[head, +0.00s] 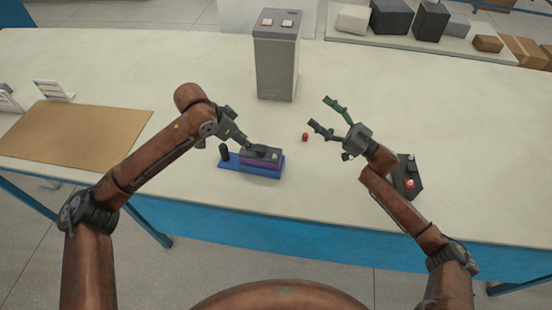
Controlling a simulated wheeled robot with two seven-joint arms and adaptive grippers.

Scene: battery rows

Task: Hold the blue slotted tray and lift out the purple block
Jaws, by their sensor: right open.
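The blue slotted tray (232,163) lies on the table in front of my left arm. The purple block (262,163) sits in it, with a dark grey piece (270,154) directly over it. A dark upright piece (224,152) stands at the tray's left end. My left gripper (248,146) is down at the tray, its fingertips close to the dark grey piece. Whether it is shut or touching anything is unclear. My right gripper (320,112) is open and empty, to the right of and beyond the tray, its fingers pointing up and left.
A small red object (305,137) lies between the tray and my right gripper. A tall grey box (276,65) stands behind. A dark device with a red button (408,175) is beside my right forearm. A brown board (80,135) lies at left. The table's middle is mostly clear.

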